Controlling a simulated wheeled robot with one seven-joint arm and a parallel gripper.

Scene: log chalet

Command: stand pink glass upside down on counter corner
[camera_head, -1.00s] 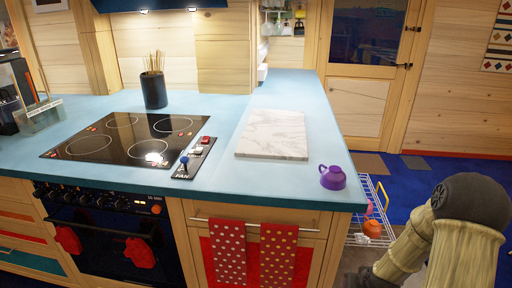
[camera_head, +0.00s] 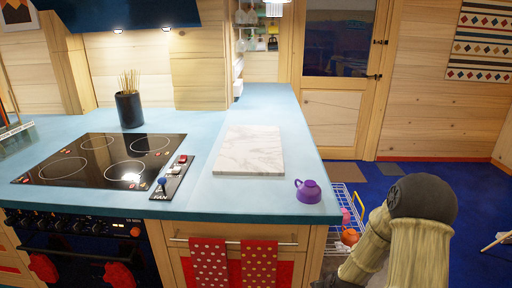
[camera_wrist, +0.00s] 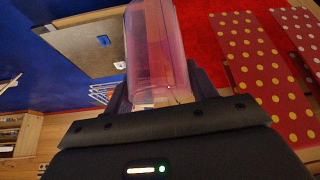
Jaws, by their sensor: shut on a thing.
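A clear pink glass (camera_wrist: 155,45) fills the upper middle of the wrist view. My gripper (camera_wrist: 160,90) is shut on it, one dark finger on each side. In the head view my arm is at the lower right, beside the counter, and my gripper cannot be made out there. A small pink patch (camera_head: 346,214) shows next to the counter edge; I cannot tell if it is the held glass.
A marble board (camera_head: 249,150) and a black cooktop (camera_head: 98,158) lie on the counter. Beside the counter is a wire rack (camera_head: 347,192) with an orange cup (camera_head: 350,236). Dotted red towels (camera_head: 209,262) hang on the cabinet front. Blue floor lies open to the right.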

